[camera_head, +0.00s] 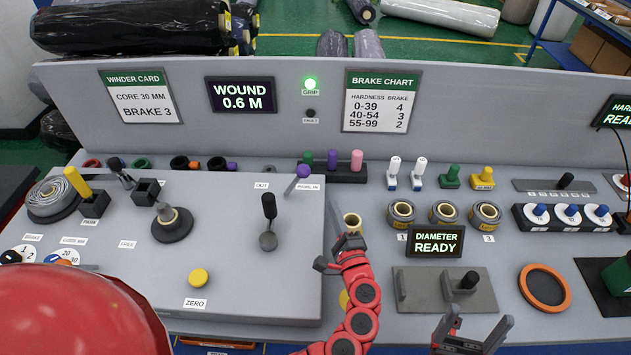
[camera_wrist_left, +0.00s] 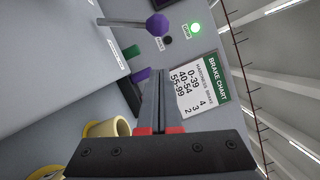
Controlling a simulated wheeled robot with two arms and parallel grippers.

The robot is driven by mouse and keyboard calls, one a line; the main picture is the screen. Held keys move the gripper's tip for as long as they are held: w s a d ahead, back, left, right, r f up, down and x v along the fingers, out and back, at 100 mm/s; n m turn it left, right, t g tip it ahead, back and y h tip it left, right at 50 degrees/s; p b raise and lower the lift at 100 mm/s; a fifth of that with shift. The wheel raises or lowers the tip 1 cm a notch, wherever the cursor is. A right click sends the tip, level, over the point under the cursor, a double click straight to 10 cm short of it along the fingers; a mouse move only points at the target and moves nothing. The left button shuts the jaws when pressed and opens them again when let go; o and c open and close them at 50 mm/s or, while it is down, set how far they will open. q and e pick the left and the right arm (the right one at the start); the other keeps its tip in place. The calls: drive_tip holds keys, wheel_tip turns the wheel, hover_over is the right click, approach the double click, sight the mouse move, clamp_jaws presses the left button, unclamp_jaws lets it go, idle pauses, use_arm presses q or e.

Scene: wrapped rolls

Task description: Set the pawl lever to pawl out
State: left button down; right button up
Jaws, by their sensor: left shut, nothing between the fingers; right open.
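The pawl lever is a thin metal rod with a purple knob (camera_head: 303,171), at the back right of the raised grey panel. It leans right, toward the label "PAWL IN" (camera_head: 308,187); the label "OUT" (camera_head: 261,185) is to its left. My left gripper (camera_head: 334,208) is shut and empty, to the right of the lever and nearer the front, apart from it. In the left wrist view the purple knob (camera_wrist_left: 157,25) shows beyond the shut fingertips (camera_wrist_left: 158,72). My right gripper (camera_head: 480,322) is open and empty at the front edge.
A black-handled lever (camera_head: 268,206) stands just in front of the pawl lever. A rack of coloured pegs (camera_head: 332,172) is behind my left gripper. Wrapped rolls (camera_head: 401,214) and the "DIAMETER READY" display (camera_head: 435,242) are to its right. The upright back board (camera_head: 290,130) closes the rear.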

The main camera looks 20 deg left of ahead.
sight(296, 182)
use_arm(q)
drive_tip(key=w+a+p, duration=0.1)
drive_tip(key=w+a+r+p, duration=0.1)
drive_tip(key=w+a, duration=0.1)
drive_tip(key=w+a+p, duration=0.1)
drive_tip(key=a, duration=0.1)
drive_tip(key=shift+w+a+r, duration=0.2)
drive_tip(key=shift+w+r, duration=0.15)
drive_tip(key=shift+w, duration=0.05)
drive_tip(key=shift+a, duration=0.5)
drive_tip(key=shift+w, duration=0.1)
